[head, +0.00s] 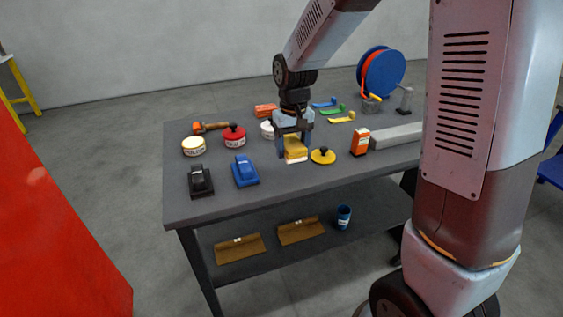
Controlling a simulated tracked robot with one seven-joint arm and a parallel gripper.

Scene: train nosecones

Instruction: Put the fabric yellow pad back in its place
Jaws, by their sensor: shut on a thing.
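My gripper (294,142) points straight down over the middle of the table. It is shut on a yellow block-shaped pad (296,154) with a paler lower edge. The fingers cover its sides and part of its top. I cannot tell whether the pad touches the tabletop or hangs just above it, nor see its fabric. A round yellow pad (322,157) with a black knob lies just right of it on the table.
The grey table (215,212) also bears a black tool (201,182), a blue tool (245,172), a red round pad with a knob (234,136), a cream tin (193,147), an orange box (360,142) and a blue reel (382,72). The front middle of the tabletop is clear.

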